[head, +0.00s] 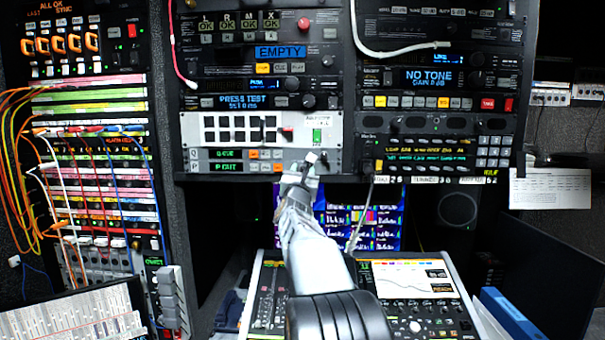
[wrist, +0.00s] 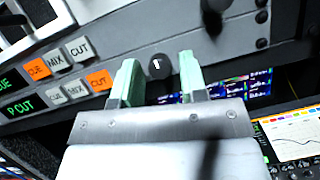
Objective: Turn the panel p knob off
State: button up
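The panel P row, with a green "P CUT" display (wrist: 18,107) and small CUE, MIX and CUT buttons, is the lower row of a grey rack unit; its display also shows in the head view (head: 226,167). A round dark knob (wrist: 157,66) with a short white mark, pointing roughly up in the wrist view, is at the right of this row. My gripper (wrist: 158,76) is open, its two pale green fingers on either side of the knob, with gaps visible. In the head view my gripper (head: 311,164) covers the knob.
A white button panel (head: 250,122) is above that. Monitors (head: 375,222) are behind and below my arm, and a control desk (head: 420,285) lies below.

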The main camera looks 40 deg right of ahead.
grip_shut()
jog(key=shift+f+n+b, duration=0.15)
jog(key=shift+n+b, duration=0.15)
jog(key=shift+b, duration=0.35)
